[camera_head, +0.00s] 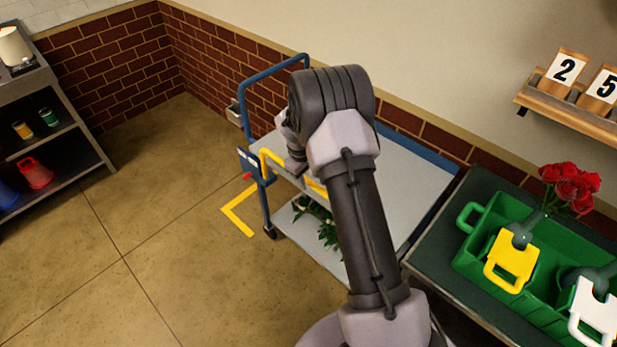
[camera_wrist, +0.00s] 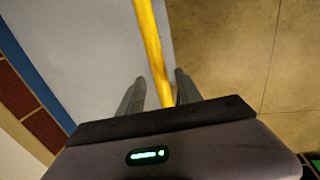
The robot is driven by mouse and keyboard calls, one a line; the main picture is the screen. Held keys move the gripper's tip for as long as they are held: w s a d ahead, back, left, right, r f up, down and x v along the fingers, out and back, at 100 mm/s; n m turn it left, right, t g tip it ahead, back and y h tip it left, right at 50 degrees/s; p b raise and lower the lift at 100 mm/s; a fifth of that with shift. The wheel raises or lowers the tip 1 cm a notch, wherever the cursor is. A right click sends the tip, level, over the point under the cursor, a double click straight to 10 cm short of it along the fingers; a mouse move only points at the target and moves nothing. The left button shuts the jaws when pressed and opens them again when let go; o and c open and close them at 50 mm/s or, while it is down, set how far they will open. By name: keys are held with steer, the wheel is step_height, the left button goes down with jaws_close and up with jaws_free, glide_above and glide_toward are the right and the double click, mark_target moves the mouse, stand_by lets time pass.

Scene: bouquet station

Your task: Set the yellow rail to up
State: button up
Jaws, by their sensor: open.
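The yellow rail (camera_head: 272,154) is at the near-left edge of the cart's top shelf, with one bent end showing above that edge. Its middle is hidden behind my arm and gripper, so I cannot tell its full position in the head view. In the wrist view the yellow rail (camera_wrist: 150,40) runs down between the two grey fingers of my gripper (camera_wrist: 160,80). The fingers are open, one on each side of the rail; I see a gap at the left finger, and contact at the right is unclear.
The blue-framed cart (camera_head: 402,165) stands by the brick wall, with greenery (camera_head: 327,226) on its lower shelf. A yellow floor mark (camera_head: 236,217) lies left of the cart; floor there is clear.

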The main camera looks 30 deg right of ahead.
steer(key=a+r+p, duration=0.1)
steer(key=r+p, duration=0.1)
steer(key=r, duration=0.6)
steer(key=s+a+r+p, duration=0.1)
steer(key=a+r+p, duration=0.1)
steer(key=r, duration=0.7)
steer(key=shift+a, duration=0.1)
steer(key=s+a+r+m+t+y+b, duration=0.15)
steer(key=s+a+r+m+b, duration=0.25)
steer(key=s+a+r, duration=0.55)
steer(key=s+a+m+t+y+b, duration=0.1)
steer(key=s+a+m+b, duration=0.1)
steer(key=s, duration=0.8)
steer(key=s+a+m+t+y+b, duration=0.1)
steer(key=s+a, duration=0.4)
steer(key=s, duration=0.5)
steer(key=shift+s+m+t+b, duration=0.4)
steer(key=shift+m+t+b, duration=0.25)
steer(key=shift+m+t, duration=0.1)
